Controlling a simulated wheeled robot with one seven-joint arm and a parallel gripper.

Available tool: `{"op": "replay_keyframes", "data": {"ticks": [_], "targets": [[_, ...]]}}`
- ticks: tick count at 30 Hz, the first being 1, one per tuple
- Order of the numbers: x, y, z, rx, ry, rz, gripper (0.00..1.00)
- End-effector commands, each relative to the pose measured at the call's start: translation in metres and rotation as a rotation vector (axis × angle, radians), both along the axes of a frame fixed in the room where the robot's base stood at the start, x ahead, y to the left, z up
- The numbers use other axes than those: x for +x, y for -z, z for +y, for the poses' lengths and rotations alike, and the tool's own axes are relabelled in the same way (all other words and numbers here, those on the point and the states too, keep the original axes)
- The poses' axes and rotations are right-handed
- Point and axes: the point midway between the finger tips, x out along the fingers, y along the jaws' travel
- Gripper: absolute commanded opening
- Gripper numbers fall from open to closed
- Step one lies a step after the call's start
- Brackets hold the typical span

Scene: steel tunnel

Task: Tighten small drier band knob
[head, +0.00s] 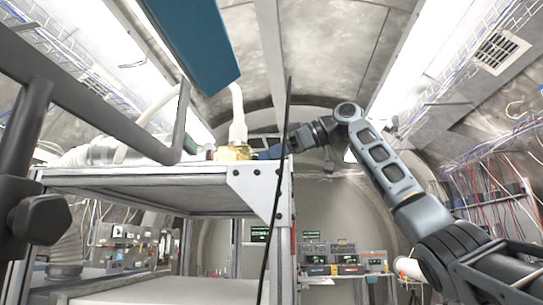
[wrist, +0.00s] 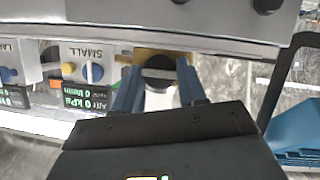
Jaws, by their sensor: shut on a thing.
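My gripper (wrist: 158,85) has its two blue fingers closed on either side of a dark round knob (wrist: 159,67) in the wrist view. I take this to be the small drier band knob. It sits in front of a brass-coloured fitting (wrist: 140,54) below the shelf edge. The fingers hide the knob's sides. In the head view the brass fitting (head: 233,153) stands on the shelf top with a white hose rising from it. My gripper (head: 268,153) reaches it from the right, and the knob itself cannot be made out there.
A panel marked SMALL (wrist: 84,62) with a yellow and a blue knob is left of my fingers in the wrist view. The metal shelf (head: 150,178) has a corner plate near my arm. A blue panel (head: 195,40) hangs above, and a black cable (head: 279,180) runs down in front.

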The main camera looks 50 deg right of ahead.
Motion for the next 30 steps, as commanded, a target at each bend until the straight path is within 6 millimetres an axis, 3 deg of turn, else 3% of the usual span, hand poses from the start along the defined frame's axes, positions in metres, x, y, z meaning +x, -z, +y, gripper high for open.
{"op": "replay_keyframes", "data": {"ticks": [7, 18, 28, 29, 30], "targets": [[0.0005, -0.0015, 0.0005, 0.042, -0.003, 0.027, 0.11], [0.0023, -0.0018, -0.0023, 0.318, -0.001, 0.242, 0.11], [0.0020, -0.0015, -0.0031, 0.330, 0.001, 0.254, 0.11], [0.0020, -0.0015, -0.0031, 0.330, 0.001, 0.254, 0.44], [0.0020, -0.0015, -0.0031, 0.329, 0.002, 0.254, 0.48]]}}
